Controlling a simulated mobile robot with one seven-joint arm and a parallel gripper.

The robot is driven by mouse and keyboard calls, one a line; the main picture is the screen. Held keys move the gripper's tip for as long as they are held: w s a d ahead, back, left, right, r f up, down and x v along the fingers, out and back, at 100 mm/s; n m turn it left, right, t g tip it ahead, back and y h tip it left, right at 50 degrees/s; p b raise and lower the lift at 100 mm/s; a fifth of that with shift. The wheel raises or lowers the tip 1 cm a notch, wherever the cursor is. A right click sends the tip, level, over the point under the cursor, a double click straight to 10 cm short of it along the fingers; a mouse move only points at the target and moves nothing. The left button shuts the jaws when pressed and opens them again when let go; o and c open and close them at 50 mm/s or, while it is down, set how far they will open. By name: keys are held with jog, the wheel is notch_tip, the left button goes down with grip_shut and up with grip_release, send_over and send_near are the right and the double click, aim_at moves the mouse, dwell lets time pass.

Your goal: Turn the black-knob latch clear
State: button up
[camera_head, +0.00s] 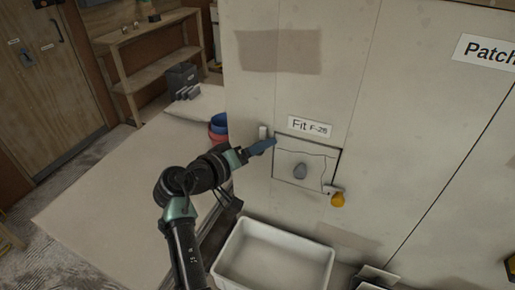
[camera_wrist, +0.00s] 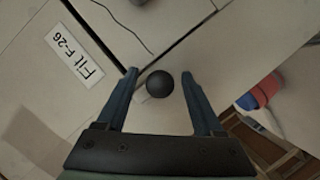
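The black knob (camera_wrist: 160,84) shows in the wrist view as a round ball between the two blue fingers of my gripper (camera_wrist: 160,74). The fingers are open, with a gap on each side of the knob. In the head view my gripper (camera_head: 268,145) is at the upper left corner of the hatch panel (camera_head: 316,169) and hides the black knob. A pale upright piece (camera_head: 262,132), perhaps part of the latch, shows just above the fingers. How far the latch overlaps the panel is hidden.
A white bin (camera_head: 272,258) stands below. Blue and red buckets (camera_head: 218,126) sit left of the wall.

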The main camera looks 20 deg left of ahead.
jog(key=b+v, duration=0.1)
jog(key=v, duration=1.2)
jog(key=shift+b, duration=0.3)
